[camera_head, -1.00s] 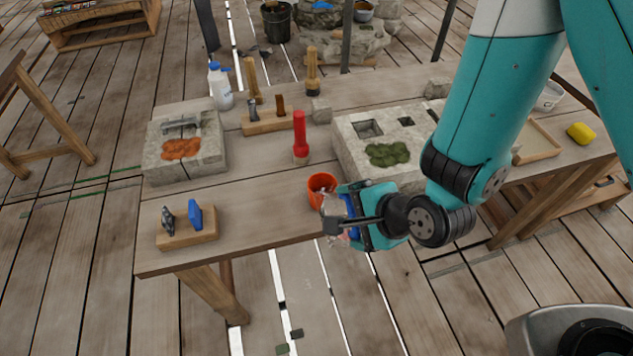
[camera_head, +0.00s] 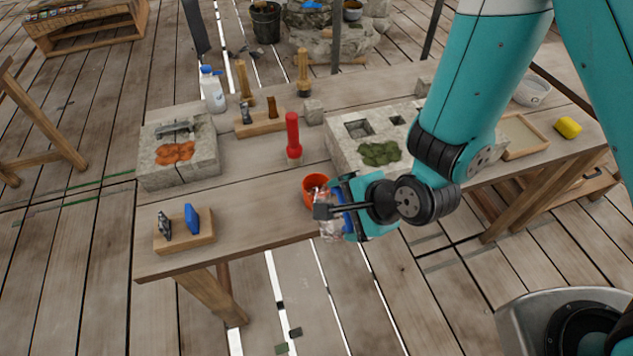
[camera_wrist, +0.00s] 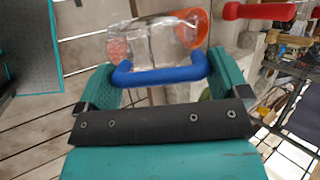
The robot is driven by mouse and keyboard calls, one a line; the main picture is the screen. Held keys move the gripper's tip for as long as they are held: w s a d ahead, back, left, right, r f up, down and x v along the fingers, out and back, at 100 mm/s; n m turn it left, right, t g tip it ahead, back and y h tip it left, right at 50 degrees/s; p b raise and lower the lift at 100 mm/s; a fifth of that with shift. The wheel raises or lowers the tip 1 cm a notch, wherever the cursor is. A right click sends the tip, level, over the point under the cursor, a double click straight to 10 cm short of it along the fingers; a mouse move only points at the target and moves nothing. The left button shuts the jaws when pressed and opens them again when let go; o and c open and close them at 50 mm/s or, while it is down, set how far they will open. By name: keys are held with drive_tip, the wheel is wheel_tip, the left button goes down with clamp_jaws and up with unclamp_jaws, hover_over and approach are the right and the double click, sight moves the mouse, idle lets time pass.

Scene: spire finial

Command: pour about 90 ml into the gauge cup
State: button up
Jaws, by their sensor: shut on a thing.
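My gripper (camera_head: 343,214) is shut on the blue handle (camera_wrist: 160,70) of a clear jug (camera_wrist: 155,40). The jug (camera_head: 329,222) hangs just off the table's front edge, beside an orange cup (camera_head: 315,188). In the wrist view the jug lies across the picture, with pinkish contents (camera_wrist: 119,48) at its left end. The orange cup (camera_wrist: 203,24) shows at the jug's right end, partly behind the clear wall. I cannot tell how far the jug is tilted or whether liquid is flowing. The cup's inside level and any marks are not readable.
A red upright tool (camera_head: 292,136) stands behind the cup. A stone block with green moss (camera_head: 380,153) is behind my gripper. A wooden holder with blue and dark pieces (camera_head: 185,240) sits front left. Table between holder and cup is clear.

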drive_tip(key=shift+w+a+r+g+h+p, duration=0.2)
drive_tip(key=shift+w+r+g+p, duration=0.2)
drive_tip(key=shift+p, duration=0.65)
drive_tip(key=shift+w+a+r+g+h+p, duration=0.1)
drive_tip(key=shift+w+r+g+h+p, duration=0.25)
drive_tip(key=shift+p, duration=0.65)
drive_tip(key=shift+s, duration=0.2)
